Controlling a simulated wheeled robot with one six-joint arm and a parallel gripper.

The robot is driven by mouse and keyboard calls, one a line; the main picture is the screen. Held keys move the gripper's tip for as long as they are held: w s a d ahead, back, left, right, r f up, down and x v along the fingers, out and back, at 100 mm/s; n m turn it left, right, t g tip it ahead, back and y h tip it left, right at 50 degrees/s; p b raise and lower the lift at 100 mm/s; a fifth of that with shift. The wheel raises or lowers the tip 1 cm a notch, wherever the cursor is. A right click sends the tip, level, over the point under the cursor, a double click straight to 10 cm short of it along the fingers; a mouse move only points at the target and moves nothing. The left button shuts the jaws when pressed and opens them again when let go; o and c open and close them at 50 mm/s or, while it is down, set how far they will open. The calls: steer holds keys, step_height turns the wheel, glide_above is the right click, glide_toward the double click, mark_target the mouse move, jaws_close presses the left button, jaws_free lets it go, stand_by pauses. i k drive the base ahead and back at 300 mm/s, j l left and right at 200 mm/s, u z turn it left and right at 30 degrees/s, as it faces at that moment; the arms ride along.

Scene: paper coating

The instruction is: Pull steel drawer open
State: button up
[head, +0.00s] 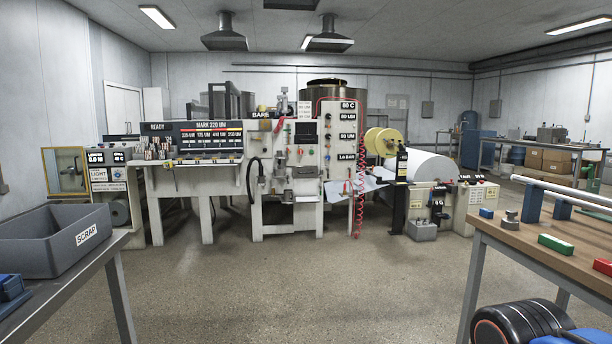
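I cannot make out a steel drawer for certain in the head view. The white coating machine (275,205) stands across the room, and its front carries panels, knobs and small fittings too small to tell apart. My gripper is not in view.
A grey bin marked SCRAP (42,243) sits on a table at left. A wooden-topped workbench (540,240) at right holds a green block (556,244) and other small items. A red coiled hose (358,200) hangs on the machine. The speckled floor (300,290) between is clear.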

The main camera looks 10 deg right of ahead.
mark_target(297, 171)
steer(key=i+u, duration=0.2)
steer(key=i, duration=5.25)
steer(key=i+j+z, duration=0.1)
steer(key=i+z, duration=0.15)
steer(key=i, duration=0.3)
